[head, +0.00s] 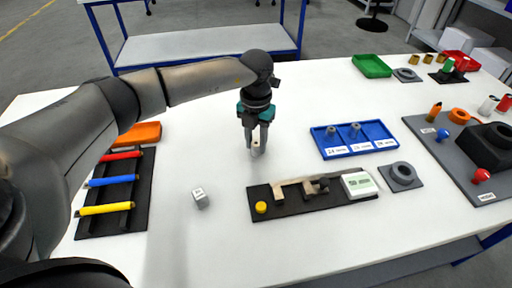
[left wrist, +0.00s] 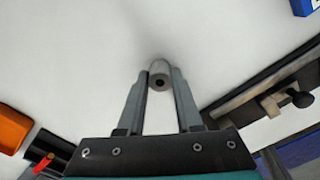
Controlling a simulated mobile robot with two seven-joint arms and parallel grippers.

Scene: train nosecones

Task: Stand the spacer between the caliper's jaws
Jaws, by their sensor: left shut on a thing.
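My left gripper (head: 257,146) points down above the white table, behind the caliper. It is shut on the spacer (left wrist: 159,76), a small grey cylinder with a dark hole in its end, held between the fingertips. The left wrist view shows the gripper (left wrist: 159,85) with one finger on each side of it. The caliper lies on a black board (head: 315,206); its tan jaws (head: 279,192) show a gap, and a pale display box (head: 359,184) is at its right end. The gap is empty. I cannot tell whether the spacer touches the table. My right gripper is not in view.
A grey labelled block (head: 200,198) stands left of the caliper board. A blue tray (head: 340,152) with two grey pieces is behind the caliper, and a grey ring (head: 402,173) is to its right. A black rack with coloured bars (head: 107,209) is at left.

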